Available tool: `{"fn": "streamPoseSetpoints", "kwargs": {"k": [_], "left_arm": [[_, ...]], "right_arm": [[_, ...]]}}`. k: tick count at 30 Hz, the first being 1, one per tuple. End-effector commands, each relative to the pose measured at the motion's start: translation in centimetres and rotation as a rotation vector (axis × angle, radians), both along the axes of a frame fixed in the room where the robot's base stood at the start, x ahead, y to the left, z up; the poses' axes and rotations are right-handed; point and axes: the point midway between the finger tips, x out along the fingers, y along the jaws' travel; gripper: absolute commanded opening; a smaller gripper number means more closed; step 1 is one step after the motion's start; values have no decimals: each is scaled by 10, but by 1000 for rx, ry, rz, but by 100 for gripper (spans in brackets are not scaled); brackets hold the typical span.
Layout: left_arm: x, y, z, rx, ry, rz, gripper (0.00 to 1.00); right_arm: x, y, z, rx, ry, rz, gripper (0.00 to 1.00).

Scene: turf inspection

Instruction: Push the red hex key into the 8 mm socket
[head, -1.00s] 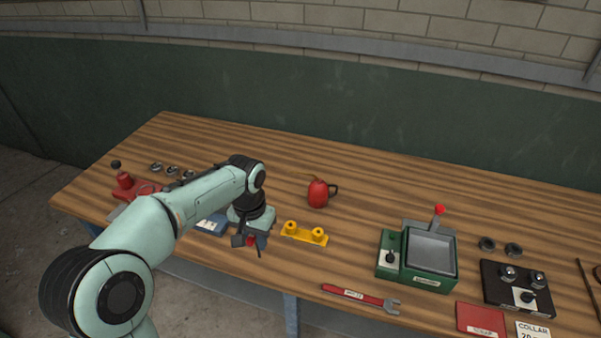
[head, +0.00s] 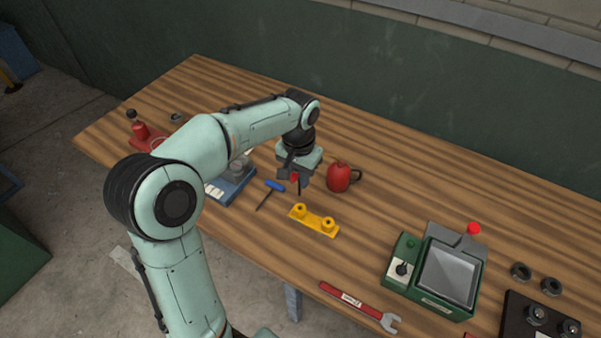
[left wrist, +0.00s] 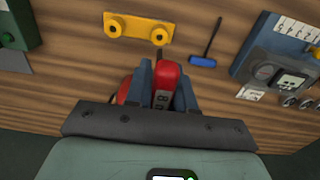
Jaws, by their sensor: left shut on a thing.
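My left gripper (head: 297,178) is shut on the red hex key (head: 294,177), whose dark shaft points down. In the left wrist view, the key's red handle (left wrist: 163,86), with a white marking, sits between the two fingers (left wrist: 164,90). The yellow socket block (head: 314,221) lies on the table, nearer the front edge than the gripper and apart from the key. It has two raised round sockets; it also shows in the left wrist view (left wrist: 138,28). I cannot read which socket is 8 mm. My right gripper is not in view.
A blue-handled hex key (head: 274,185) lies left of the block. A red can (head: 341,178) stands close right of the gripper. A blue device (head: 222,191) is at left, a red wrench (head: 352,301) at the front edge, a green box (head: 407,273) at right.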

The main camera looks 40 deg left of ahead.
Motion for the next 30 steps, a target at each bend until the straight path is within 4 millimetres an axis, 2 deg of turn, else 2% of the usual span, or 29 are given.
{"fn": "streamPoseSetpoints", "kwargs": {"k": [8, 21, 30], "left_arm": [[-1, 0, -10, 0, 1, 0, 0], [-1, 0, -51, 0, 1, -1, 0], [0, 0, -58, 0, -2, 0, 0]], "right_arm": [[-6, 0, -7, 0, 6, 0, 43], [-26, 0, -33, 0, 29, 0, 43], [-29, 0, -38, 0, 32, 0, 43]]}}
